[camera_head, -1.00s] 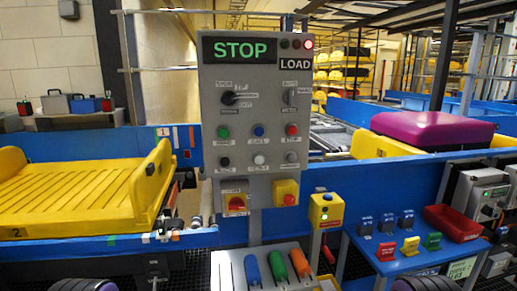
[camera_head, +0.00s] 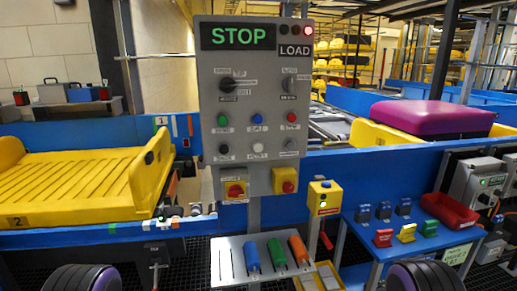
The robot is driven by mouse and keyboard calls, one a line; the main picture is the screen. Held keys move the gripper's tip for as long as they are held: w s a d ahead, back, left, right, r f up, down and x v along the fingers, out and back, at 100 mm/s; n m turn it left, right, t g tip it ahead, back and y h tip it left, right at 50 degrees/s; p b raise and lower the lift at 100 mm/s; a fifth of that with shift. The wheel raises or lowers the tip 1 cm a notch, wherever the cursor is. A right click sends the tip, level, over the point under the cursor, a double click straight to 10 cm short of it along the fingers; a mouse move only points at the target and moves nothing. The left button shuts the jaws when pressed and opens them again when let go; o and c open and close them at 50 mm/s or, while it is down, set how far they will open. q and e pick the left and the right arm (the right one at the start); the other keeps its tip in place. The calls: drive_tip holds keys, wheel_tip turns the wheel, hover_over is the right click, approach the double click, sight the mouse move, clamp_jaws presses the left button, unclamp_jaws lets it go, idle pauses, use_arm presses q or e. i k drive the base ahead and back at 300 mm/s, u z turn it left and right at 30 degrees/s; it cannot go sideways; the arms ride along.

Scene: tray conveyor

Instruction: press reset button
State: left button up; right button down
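A grey control panel (camera_head: 259,150) stands upright in the middle, with a green STOP display (camera_head: 239,36) and a LOAD sign (camera_head: 294,50). Its upper button row has a green button (camera_head: 223,120), a blue button (camera_head: 257,119) and a red button (camera_head: 291,117). Below are a black button (camera_head: 224,149), a white button (camera_head: 258,148) and a grey button (camera_head: 290,144). The small labels are too blurred to tell which is reset. Neither gripper is in view; only dark, purple-ringed parts, apparently of my arms, show at the bottom corners.
Below the panel are a red switch (camera_head: 235,190), a red knob on yellow (camera_head: 287,187) and a plate (camera_head: 225,262) with blue, green and orange handles. A yellow post box (camera_head: 325,196) and a blue side table (camera_head: 398,243) stand right. A yellow tray (camera_head: 75,185) is left.

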sight(257, 147)
drive_tip(key=u, duration=0.5)
drive_tip(key=i, duration=0.7)
drive_tip(key=z, duration=0.25)
